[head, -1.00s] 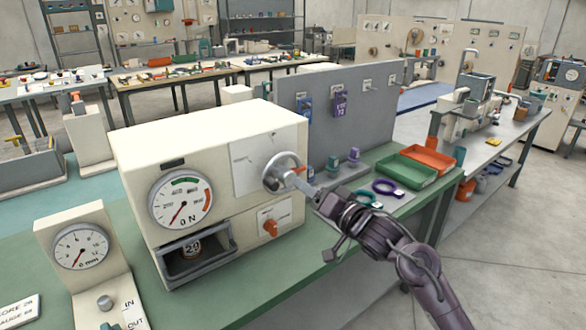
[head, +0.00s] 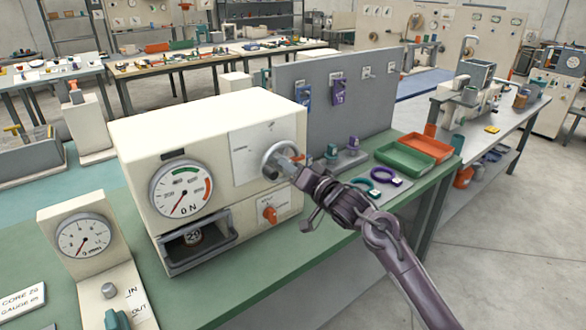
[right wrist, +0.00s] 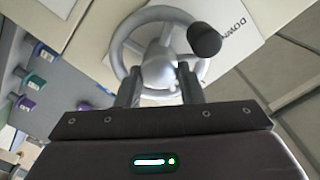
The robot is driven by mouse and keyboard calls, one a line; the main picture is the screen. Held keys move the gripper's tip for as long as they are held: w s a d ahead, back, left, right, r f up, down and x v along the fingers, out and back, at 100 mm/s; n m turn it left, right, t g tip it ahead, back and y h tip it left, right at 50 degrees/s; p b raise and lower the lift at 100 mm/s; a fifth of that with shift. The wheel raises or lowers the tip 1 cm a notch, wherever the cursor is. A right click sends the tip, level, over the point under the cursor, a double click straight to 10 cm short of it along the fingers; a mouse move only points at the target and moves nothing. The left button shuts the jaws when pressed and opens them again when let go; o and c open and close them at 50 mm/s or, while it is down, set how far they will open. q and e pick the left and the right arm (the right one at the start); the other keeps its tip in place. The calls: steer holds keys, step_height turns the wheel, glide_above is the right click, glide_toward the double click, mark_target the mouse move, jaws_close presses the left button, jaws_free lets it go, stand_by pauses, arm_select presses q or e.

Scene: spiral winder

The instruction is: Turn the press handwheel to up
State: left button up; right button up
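My right gripper (head: 296,168) is at the wheel's centre. In the right wrist view its two fingers (right wrist: 159,84) sit on either side of the hub (right wrist: 160,68) and seem closed on it. The contact itself is partly hidden. My left gripper is out of view.
An orange knob (head: 269,214) sits below the wheel. A dial (head: 182,190) and an open bay (head: 197,248) are on the press front. A gauge stand (head: 84,235) stands at left. Green (head: 404,160) and orange (head: 427,147) trays lie right of the grey panel (head: 340,105).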

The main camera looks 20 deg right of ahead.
steer(key=c, duration=0.4)
steer(key=shift+n, duration=0.4)
steer(key=shift+s+a+f+n+b, duration=0.15)
steer(key=shift+n+b, duration=1.3)
steer(key=shift+n, duration=3.1)
steer(key=shift+w+a+r+n+b, duration=0.15)
steer(key=shift+n+b, duration=1.25)
steer(key=shift+n, duration=3.15)
steer(key=shift+s, duration=0.1)
steer(key=o, duration=1)
